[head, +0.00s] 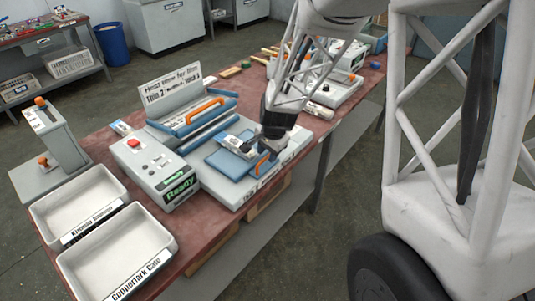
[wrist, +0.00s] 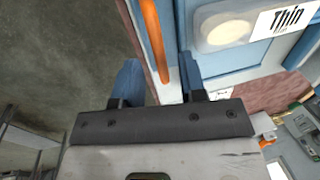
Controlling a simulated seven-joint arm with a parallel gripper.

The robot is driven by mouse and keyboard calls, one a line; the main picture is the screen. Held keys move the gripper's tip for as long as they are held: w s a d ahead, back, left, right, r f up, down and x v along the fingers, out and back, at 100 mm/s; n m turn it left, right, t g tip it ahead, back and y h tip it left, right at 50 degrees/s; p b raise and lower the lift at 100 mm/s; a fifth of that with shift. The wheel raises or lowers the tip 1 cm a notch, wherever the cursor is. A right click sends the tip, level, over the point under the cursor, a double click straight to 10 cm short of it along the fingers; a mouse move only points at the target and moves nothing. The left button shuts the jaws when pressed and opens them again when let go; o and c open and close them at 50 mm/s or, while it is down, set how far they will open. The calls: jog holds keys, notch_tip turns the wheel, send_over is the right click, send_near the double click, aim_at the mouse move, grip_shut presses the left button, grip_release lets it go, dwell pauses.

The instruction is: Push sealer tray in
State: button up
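The sealer (head: 158,178) stands on the bench with its lid (head: 197,117) raised. Its control box carries a red button and a lit "Ready" display. The blue sealer tray (head: 226,163) lies in front of the lid on the pale base, pulled out toward the bench's front edge. The tray's orange handle (head: 261,166) is at its front side; it also shows in the wrist view (wrist: 153,42). My gripper (wrist: 158,78) is open at the front of the tray, with its blue fingers on either side of the handle. Contact with the handle cannot be told.
Two white bins (head: 80,206) (head: 118,250) stand at the bench's left end, beside a grey device (head: 52,140). A sign (head: 171,85) stands behind the sealer. Another white machine (head: 318,88) is farther along the bench. Open floor lies in front of the bench.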

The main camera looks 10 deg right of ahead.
jog(key=shift+w+f, duration=0.1)
jog(key=shift+f, duration=0.4)
grip_shut()
